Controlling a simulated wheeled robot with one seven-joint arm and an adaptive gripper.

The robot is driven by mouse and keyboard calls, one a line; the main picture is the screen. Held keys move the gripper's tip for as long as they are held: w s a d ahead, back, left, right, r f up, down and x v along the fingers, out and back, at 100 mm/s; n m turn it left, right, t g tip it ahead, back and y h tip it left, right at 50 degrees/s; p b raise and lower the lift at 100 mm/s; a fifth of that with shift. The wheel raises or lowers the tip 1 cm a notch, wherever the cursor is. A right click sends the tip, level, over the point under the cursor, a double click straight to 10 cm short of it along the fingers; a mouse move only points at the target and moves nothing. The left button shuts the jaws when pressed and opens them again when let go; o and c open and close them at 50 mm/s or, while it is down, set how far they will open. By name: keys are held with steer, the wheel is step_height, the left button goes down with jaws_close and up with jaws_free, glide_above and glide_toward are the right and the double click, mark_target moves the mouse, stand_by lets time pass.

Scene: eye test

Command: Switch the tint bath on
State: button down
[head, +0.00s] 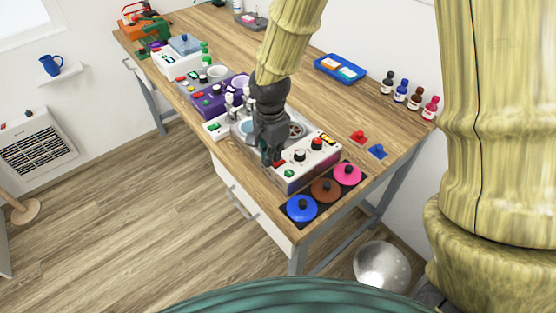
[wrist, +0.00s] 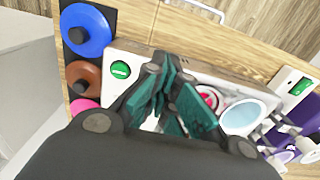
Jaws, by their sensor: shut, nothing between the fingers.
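A white control panel (head: 308,160) with a purple lower front stands near the close end of the bench, beside three lidded pots: blue (head: 302,208), brown (head: 325,190) and pink (head: 347,173). It seems to be the tint bath. It carries a green button (head: 289,173), a red button (head: 280,162), dark knobs (head: 317,144) and an orange switch (head: 327,139). My gripper (head: 268,160) is shut and empty, low over the panel's left end, close to the buttons. In the wrist view the green button (wrist: 121,69) lies left of the fingertips (wrist: 164,65). Contact cannot be told.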

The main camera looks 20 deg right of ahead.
mark_target(271, 167)
steer(key=shift+f+b, duration=0.35)
steer(key=shift+f, duration=0.4)
stand_by(0.5)
steer(key=shift+r, duration=0.15)
step_height(271, 167, up, 7)
steer(key=p, duration=0.6)
stand_by(0.3)
steer(key=shift+a+f, duration=0.1)
steer(key=shift+f, duration=0.1)
stand_by(0.4)
